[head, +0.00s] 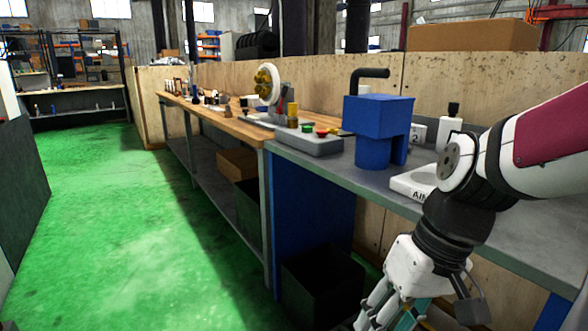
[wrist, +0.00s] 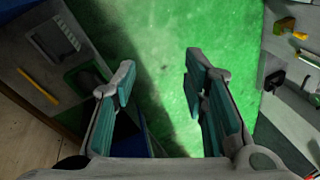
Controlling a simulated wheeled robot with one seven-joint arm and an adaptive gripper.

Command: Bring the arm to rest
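My arm comes in from the right of the head view, bent at a joint, with my gripper (head: 397,318) hanging down low at the bottom edge, in front of the workbench. The fingertips are cut off in the head view. In the wrist view my gripper (wrist: 158,82) shows two teal-padded fingers spread well apart. Nothing is between them but the green floor further off. My gripper is open and empty and touches nothing that I can see.
A grey bench (head: 505,240) with a blue machine (head: 378,117) and a control box (head: 310,138) stands close to my arm. A wooden bench (head: 205,111) continues behind. A dark bin (head: 322,287) sits under the bench. Green floor (head: 120,220) is clear at left.

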